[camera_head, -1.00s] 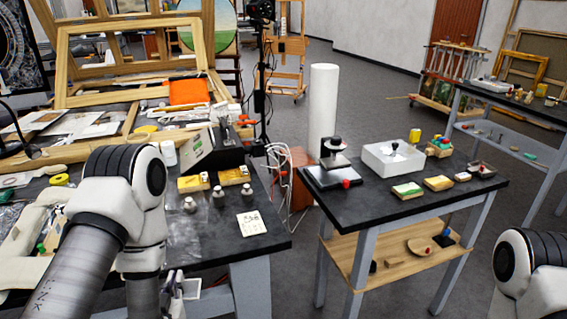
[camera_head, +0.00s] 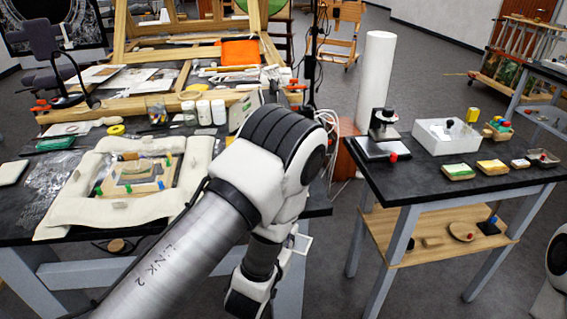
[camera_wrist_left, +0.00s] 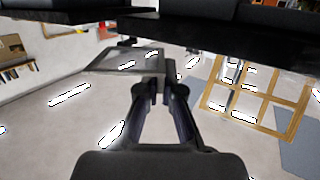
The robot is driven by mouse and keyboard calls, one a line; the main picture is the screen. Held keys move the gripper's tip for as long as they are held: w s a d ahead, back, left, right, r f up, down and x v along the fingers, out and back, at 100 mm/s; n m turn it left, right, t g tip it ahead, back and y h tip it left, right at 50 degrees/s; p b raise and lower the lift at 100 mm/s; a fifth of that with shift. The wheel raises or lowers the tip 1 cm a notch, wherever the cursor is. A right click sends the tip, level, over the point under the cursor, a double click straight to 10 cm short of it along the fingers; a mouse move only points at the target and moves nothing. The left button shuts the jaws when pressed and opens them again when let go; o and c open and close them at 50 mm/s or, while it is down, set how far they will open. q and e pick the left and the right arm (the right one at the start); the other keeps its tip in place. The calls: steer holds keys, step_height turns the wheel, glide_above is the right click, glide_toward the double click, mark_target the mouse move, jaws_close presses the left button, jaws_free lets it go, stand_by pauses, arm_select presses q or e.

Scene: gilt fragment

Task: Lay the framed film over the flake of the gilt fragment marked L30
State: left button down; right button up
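The gilt fragment (camera_head: 136,173) lies on the left table inside a ring of pale padded cushions (camera_head: 95,213), with small coloured clips around it. The mark L30 and the flake are too small to make out. My left gripper (camera_wrist_left: 153,88) is shut on the edge of the framed film (camera_wrist_left: 122,62), a thin frame with a see-through sheet. In the head view the framed film (camera_head: 304,244) shows as a pale edge beside my left wrist, by the table's right end, well away from the fragment. My left fingers are hidden there. My right gripper is out of view.
Floor shows between the two tables. My left forearm hides the left table's right part.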

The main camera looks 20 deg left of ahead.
arm_select(q)
steer(key=s+a+r+n+g+y, duration=0.1)
steer(key=s+a+n+y, duration=0.3)
steer(key=s+a, duration=0.4)
steer(key=a+y, duration=0.1)
steer(key=a, duration=0.6)
steer(key=shift+r+y, duration=0.2)
steer(key=shift+y, duration=0.1)
steer(key=shift+d, duration=0.1)
steer(key=x, duration=0.4)
steer(key=r+p+x, duration=0.1)
steer(key=x, duration=0.4)
steer(key=r+p+x, duration=0.1)
steer(key=x, duration=0.4)
steer(key=shift+w+r, duration=0.15)
steer(key=shift+w, duration=0.05)
steer(key=w, duration=0.1)
steer(key=w+a+p, duration=0.1)
steer(key=w+p, duration=0.1)
steer(key=shift+w+a+r, duration=0.2)
steer(key=shift+w+a, duration=0.05)
steer(key=shift+f+b, duration=0.35)
steer(key=shift+f, duration=0.05)
steer(key=c, duration=1.3)
jaws_free()
steer(key=shift+s, duration=0.1)
